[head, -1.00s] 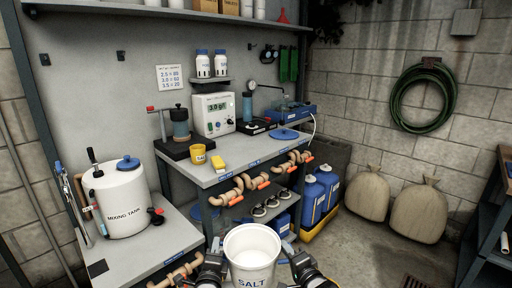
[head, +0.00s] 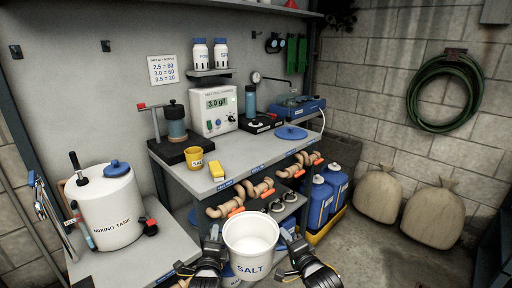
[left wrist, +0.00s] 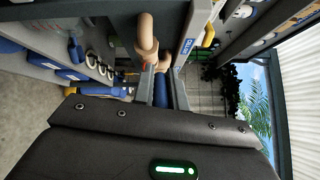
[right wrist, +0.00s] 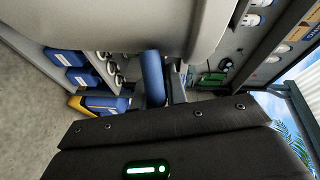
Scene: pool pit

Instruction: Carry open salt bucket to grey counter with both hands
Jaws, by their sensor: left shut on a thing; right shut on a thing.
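The open white salt bucket (head: 250,251), marked SALT, is upright in front of me at the bottom of the head view. Pale contents show inside it. My left gripper (head: 213,243) is shut on its left side and my right gripper (head: 290,243) is shut on its right side. The bucket's pale wall (right wrist: 130,20) fills the top of the right wrist view. The grey counter (head: 235,165) is ahead, beyond the bucket. The bucket is in front of its near edge, apart from the top in the picture.
The mixing tank (head: 104,207) stands on a lower bench at left. Blue jugs (head: 322,200) and sacks (head: 433,214) are at right. The counter's front middle has bare room.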

